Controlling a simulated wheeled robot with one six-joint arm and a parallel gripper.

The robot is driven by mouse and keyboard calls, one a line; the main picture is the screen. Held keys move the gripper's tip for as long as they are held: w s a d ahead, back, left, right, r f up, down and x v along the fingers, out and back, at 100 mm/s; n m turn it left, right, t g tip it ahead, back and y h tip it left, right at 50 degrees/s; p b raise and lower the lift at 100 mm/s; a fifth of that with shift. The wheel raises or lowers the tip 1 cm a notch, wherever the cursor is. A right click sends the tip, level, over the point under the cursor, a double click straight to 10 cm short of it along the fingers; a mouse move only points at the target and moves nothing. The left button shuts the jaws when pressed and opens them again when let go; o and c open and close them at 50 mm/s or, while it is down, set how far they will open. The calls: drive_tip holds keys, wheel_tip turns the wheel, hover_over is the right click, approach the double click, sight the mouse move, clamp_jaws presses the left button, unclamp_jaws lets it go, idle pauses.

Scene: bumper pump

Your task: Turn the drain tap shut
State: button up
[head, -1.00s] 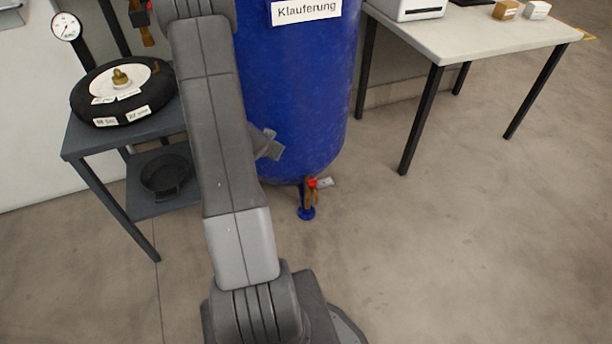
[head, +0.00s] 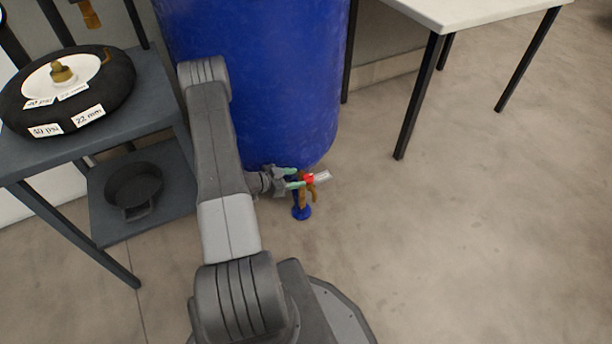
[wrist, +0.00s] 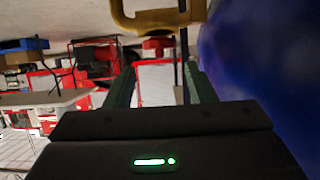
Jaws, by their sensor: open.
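The drain tap has a brass body (head: 305,194) and a red handle (head: 310,179), with a pale tag (head: 322,176) beside it. It sits low at the bottom of the blue tank (head: 270,85). My gripper (head: 297,178) is open, its green-tipped fingers just left of the red handle; whether they touch it I cannot tell. In the wrist view the two fingers (wrist: 160,75) stand apart. A bent brass part (wrist: 150,22) crosses the top beyond them, and the blue tank fills the right side (wrist: 265,60).
At left, a grey shelf (head: 140,115) holds a black tyre (head: 110,85) and a dark pan (head: 133,185). A white table (head: 460,12) stands at right. The floor at right is clear.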

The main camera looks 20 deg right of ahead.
sight(307, 176)
drive_tip(key=b+x, duration=0.1)
drive_tip(key=x, duration=0.5)
drive_tip(key=shift+d+f, duration=0.1)
drive_tip(key=shift+c, duration=0.2)
drive_tip(key=c, duration=0.7)
